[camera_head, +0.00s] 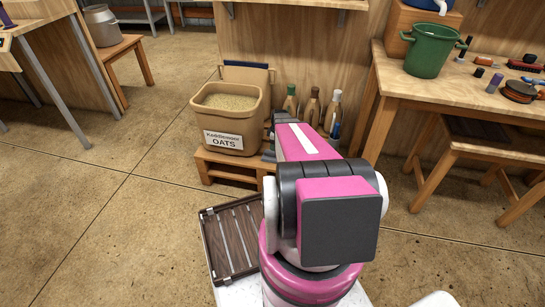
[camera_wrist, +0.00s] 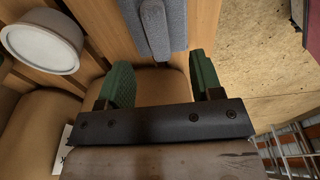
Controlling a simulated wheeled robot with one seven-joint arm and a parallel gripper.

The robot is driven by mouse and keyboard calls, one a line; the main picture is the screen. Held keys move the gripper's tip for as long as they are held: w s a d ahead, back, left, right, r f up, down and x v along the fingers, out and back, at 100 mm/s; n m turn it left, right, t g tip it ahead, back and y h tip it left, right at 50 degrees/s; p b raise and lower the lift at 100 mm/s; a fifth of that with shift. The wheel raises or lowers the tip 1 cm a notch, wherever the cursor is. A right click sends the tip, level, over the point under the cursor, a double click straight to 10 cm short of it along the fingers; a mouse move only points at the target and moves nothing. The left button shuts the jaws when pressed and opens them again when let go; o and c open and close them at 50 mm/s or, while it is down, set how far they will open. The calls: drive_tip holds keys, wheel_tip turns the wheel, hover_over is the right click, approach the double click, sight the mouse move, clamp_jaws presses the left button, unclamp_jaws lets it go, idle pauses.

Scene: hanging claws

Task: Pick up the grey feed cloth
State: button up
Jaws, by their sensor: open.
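The grey feed cloth (camera_wrist: 174,22) shows at the top middle of the wrist view, with a narrow grey fold or strip in front of it. My gripper (camera_wrist: 160,62) is open, with one green finger on either side of the cloth's lower end. I see nothing clasped between the fingers, and I cannot tell how far the cloth's end reaches between them. In the head view my arm covers the gripper, and I cannot make out the cloth there for certain.
A tan oats bin (camera_head: 229,132) stands on a low wooden stand (camera_head: 228,166), with several bottles (camera_head: 312,108) beside it. A workbench (camera_head: 470,90) with a green bucket (camera_head: 428,52) is at right.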

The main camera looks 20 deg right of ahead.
sight(272, 152)
drive_tip(key=shift+w+a+f, duration=0.2)
drive_tip(key=shift+f, duration=1)
drive_tip(key=shift+w+a+f, duration=0.15)
drive_tip(key=shift+w+f, duration=0.05)
drive_tip(key=shift+f, duration=0.95)
drive_tip(key=shift+w+a+f, duration=0.2)
drive_tip(key=shift+f, duration=1)
drive_tip(key=shift+f, duration=0.1)
drive_tip(key=c, duration=1)
